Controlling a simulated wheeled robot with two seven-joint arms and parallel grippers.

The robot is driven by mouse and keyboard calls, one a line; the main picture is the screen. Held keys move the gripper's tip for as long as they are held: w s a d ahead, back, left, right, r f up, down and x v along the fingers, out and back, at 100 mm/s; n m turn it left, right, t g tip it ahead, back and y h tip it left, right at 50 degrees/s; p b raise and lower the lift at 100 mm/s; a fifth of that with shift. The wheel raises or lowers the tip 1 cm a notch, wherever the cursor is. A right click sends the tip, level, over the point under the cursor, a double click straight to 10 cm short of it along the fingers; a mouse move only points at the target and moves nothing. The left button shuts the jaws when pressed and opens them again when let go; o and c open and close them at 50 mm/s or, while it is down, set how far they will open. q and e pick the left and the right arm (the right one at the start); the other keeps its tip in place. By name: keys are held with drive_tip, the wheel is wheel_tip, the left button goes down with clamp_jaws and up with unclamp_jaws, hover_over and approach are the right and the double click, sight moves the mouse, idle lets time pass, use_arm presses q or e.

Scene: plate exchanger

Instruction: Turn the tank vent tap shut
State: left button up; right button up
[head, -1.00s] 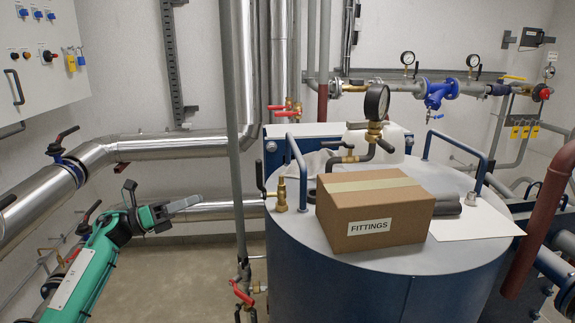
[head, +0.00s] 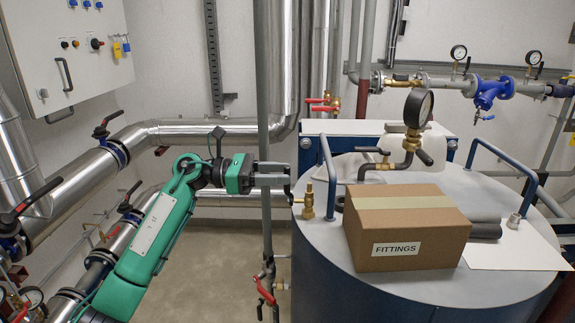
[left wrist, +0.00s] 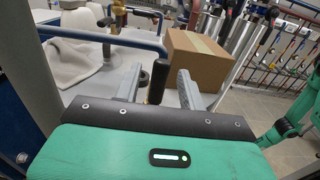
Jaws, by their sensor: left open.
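The tank vent tap (head: 308,200), a small brass valve with a black lever, stands upright at the left edge of the round tank top. My left gripper (head: 287,174) reaches in from the left at the tap, and its fingers partly hide the lever in the head view. In the left wrist view the black lever (left wrist: 157,82) rises upright between the two grey fingers of my open left gripper (left wrist: 158,92). A gap shows on the finger sides; I cannot tell whether either finger touches the lever. The brass body is mostly hidden there. My right gripper does not show.
A FITTINGS carton (head: 403,228) sits on the tank (head: 400,292) right of the tap. A gauge (head: 418,108) with a black-levered brass valve stands behind it. A thin grey vertical pipe (head: 264,110) passes close to my left gripper. A blue rail (head: 329,178) stands beside the tap.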

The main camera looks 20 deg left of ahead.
use_arm(q)
drive_tip(key=shift+x, duration=0.9)
drive_tip(key=shift+w+d, duration=0.1)
drive_tip(key=shift+d, duration=0.15)
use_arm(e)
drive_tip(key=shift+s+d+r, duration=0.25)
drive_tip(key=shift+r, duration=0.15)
use_arm(q)
clamp_jaws()
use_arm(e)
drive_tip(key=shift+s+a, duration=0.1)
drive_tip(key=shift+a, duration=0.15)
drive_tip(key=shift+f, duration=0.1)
